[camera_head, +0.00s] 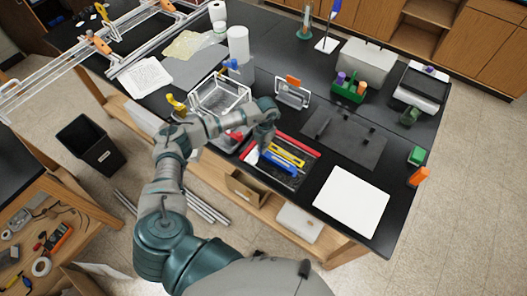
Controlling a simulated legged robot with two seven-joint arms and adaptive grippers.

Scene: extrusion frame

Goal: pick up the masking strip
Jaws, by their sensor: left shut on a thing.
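My left arm comes up from the bottom and bends right over the black bench. Its gripper (265,143) points down at the left part of a dark, red-edged tray (310,152). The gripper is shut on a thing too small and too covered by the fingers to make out. A yellow tool (284,156) and a blue tool (278,168) lie in the tray, just right of the fingertips. I cannot pick out the masking strip for certain. My right gripper is not in view.
A wire basket (220,95) stands behind my forearm. A small white rack (292,93), a green caddy (349,90) and a grey mat (345,137) lie to the right. A white board (350,199) lies near the front edge. An orange thing (418,177) stands at the right edge.

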